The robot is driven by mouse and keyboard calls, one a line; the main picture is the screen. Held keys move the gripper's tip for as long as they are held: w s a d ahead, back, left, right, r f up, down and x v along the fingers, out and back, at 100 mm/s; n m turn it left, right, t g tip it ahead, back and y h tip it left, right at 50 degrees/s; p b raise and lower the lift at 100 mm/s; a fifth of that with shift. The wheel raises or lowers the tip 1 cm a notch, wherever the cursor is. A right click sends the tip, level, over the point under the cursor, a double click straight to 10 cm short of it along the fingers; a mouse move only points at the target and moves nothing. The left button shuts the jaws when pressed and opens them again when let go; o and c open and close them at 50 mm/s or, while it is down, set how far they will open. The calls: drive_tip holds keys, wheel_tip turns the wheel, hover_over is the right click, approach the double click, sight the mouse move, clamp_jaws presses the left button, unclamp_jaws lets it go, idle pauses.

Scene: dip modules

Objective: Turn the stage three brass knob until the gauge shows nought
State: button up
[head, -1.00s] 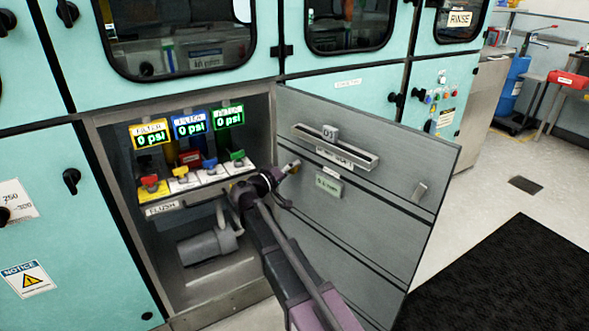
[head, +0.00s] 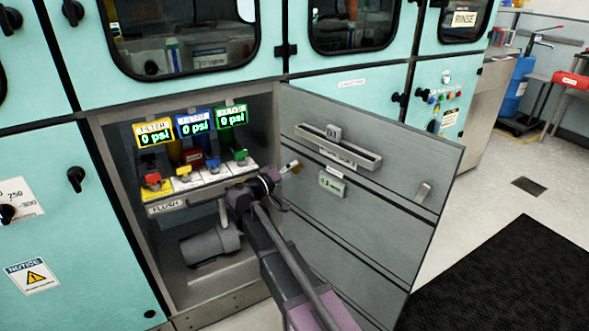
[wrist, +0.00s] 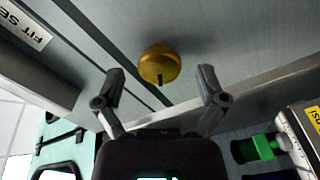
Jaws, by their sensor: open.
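A round brass knob (wrist: 158,66) with a dark slot mark at its lower edge sits on a grey panel in the wrist view. In the head view a small brass piece (head: 296,167) shows by the open door, just beyond my gripper (head: 276,184). My gripper (wrist: 161,87) is open, its fingers on either side below the knob, apart from it. Three digital gauges stand in the cabinet: yellow (head: 154,134), blue (head: 195,126) and green (head: 232,117). Each reads 0 psi. I cannot tell which belongs to stage three.
The open grey door (head: 390,215) with a tray (head: 340,152) stands to the right of my arm. A grey cylinder (head: 210,246) lies below.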

drive_tip(key=v, duration=1)
